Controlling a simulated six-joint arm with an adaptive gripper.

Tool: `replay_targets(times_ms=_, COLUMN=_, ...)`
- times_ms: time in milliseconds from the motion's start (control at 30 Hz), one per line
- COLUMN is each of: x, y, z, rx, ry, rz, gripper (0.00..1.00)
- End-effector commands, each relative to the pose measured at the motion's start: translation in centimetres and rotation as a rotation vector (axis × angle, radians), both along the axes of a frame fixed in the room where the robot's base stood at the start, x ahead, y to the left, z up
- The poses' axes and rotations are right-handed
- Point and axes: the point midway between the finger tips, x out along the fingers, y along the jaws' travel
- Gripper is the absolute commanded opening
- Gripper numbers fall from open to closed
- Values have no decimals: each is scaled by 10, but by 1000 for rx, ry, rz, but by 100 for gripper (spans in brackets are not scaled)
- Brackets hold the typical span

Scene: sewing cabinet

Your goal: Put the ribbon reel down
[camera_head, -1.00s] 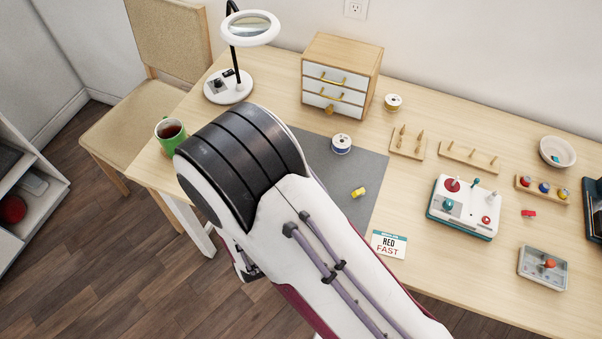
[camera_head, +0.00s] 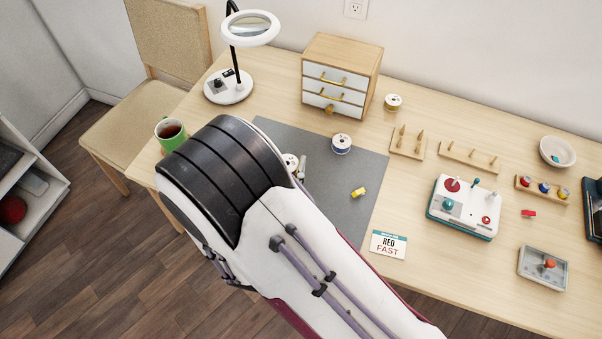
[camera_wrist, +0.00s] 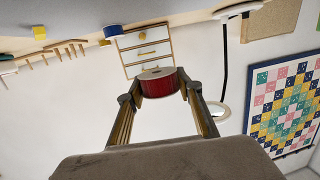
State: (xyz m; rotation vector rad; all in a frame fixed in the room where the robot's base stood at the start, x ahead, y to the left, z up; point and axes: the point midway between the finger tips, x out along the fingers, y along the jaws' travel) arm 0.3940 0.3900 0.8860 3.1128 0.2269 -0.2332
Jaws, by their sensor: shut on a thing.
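My gripper (camera_wrist: 160,90) is shut on a ribbon reel (camera_wrist: 158,85) with red ribbon and a pale flange. In the wrist view the picture is upside down, and the reel sits between both fingertips. In the head view my arm hides most of the gripper; the pale top of the reel (camera_head: 289,160) and a bit of a finger peek out past the arm over the grey mat (camera_head: 330,172). I cannot tell whether the reel touches the mat. A blue reel (camera_head: 342,144) stands on the mat to its right.
A yellow piece (camera_head: 358,192) lies on the mat. A small drawer cabinet (camera_head: 340,70), a ring lamp (camera_head: 229,90) and a gold reel (camera_head: 393,103) stand behind. A green mug (camera_head: 171,134) is at the left edge. A RED FAST card (camera_head: 388,245) lies in front right.

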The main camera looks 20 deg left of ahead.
Motion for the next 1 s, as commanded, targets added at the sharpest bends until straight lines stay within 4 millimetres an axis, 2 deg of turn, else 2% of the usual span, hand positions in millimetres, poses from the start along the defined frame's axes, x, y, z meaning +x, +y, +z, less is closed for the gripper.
replay_targets(times_ms=200, x=1, y=-10, z=0, rx=0, ry=0, rz=-38, gripper=19)
replay_targets(times_ms=633, x=1, y=-10, z=-2, rx=-1, ry=0, rz=-37, gripper=19)
replay_targets(times_ms=1000, x=1, y=-10, z=-34, rx=-3, ry=1, rz=-37, gripper=19)
